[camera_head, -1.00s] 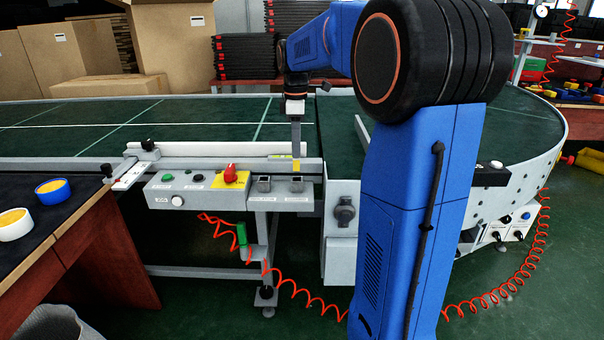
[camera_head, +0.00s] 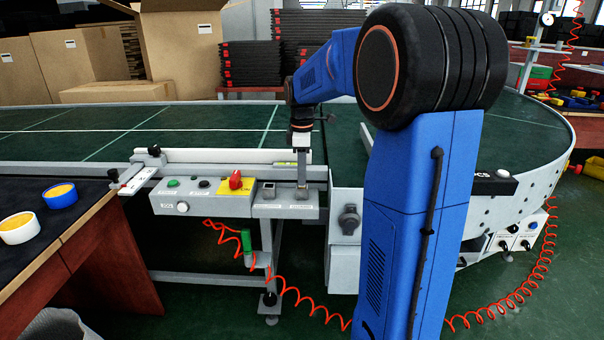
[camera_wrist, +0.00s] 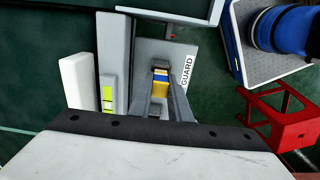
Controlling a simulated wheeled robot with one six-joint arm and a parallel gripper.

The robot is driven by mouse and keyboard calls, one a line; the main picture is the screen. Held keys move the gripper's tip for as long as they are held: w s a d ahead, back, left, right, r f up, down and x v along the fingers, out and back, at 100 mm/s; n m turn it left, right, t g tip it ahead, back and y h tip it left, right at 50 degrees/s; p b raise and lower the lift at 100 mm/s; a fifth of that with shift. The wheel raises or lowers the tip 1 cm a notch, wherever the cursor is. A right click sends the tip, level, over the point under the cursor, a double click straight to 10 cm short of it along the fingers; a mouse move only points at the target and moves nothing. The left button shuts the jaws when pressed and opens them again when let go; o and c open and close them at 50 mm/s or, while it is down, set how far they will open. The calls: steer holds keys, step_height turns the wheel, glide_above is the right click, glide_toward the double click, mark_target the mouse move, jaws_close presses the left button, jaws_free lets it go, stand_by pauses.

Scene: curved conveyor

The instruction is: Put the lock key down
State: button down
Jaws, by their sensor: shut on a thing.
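The lock key (camera_wrist: 161,84), a small yellow and blue piece, is between the two fingers of my gripper (camera_wrist: 163,100) in the wrist view. My gripper is shut on it. In the head view my gripper (camera_head: 301,194) points straight down at the right-hand socket of the grey control panel (camera_head: 286,212). Its tips hide that socket, and the key cannot be made out there. The left-hand socket (camera_head: 268,188) shows beside it. I cannot tell whether the key sits inside the socket or just above it. A label reading GUARD (camera_wrist: 187,70) is beside the fingers.
A red switch on a yellow plate (camera_head: 235,182) and small buttons stand left of the sockets. The green conveyor belt (camera_head: 200,127) runs behind a pale rail. A dark table with a blue-and-yellow roll (camera_head: 59,195) is at the left. A red coiled hose (camera_head: 290,297) hangs below.

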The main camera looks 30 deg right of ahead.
steer(key=c, duration=1.6)
jaws_free()
steer(key=shift+c, duration=0.2)
step_height(320, 180, up, 11)
steer(key=shift+r, duration=0.1)
steer(key=s+a+m+t, duration=0.1)
steer(key=s+a+m, duration=0.1)
steer(key=s+a, duration=0.4)
steer(key=s+a+f+m+t, duration=0.1)
steer(key=s+a+f+m, duration=0.2)
steer(key=s, duration=0.5)
steer(key=s+a+f+m+t, duration=0.1)
steer(key=s+a+f+m, duration=0.2)
steer(key=s+f, duration=0.3)
steer(key=s+a+f+m+t, duration=0.1)
steer(key=s+a+f+m, duration=0.2)
steer(key=s, duration=0.7)
step_height(320, 180, down, 2)
steer(key=shift+a+f+t, duration=0.2)
steer(key=shift+a+t, duration=0.2)
steer(key=shift+s, duration=0.1)
